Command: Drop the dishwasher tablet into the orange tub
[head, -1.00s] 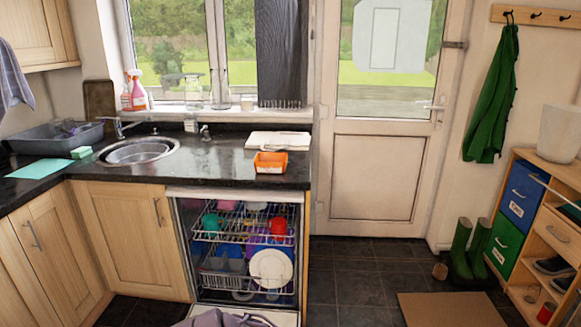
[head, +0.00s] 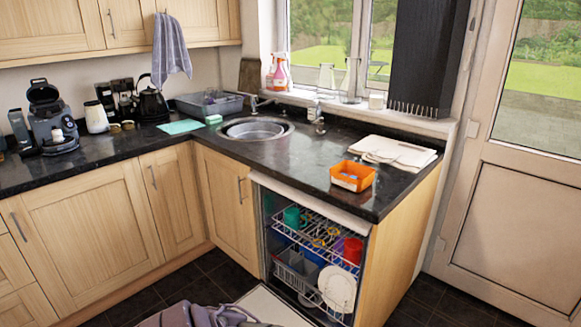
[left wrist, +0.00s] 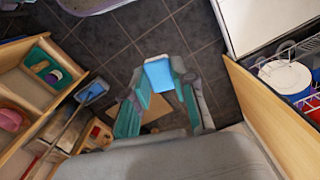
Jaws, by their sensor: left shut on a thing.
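The orange tub (head: 353,176) stands on the black worktop near its front right corner, above the dishwasher. Small bluish pieces show inside it, too small to tell apart. In the left wrist view my left gripper (left wrist: 160,80) is shut on a light blue block (left wrist: 157,75), which looks like the dishwasher tablet. It is held between the two fingertips, with dark floor tiles behind it. The tub does not show in that view. Neither gripper can be made out in the head view.
The dishwasher (head: 312,255) is open below the worktop, its racks loaded and its door lowered. White folded cloths or boards (head: 396,152) lie behind the tub. The sink (head: 254,130) is left of it. Shelves (left wrist: 30,90) line the left of the wrist view.

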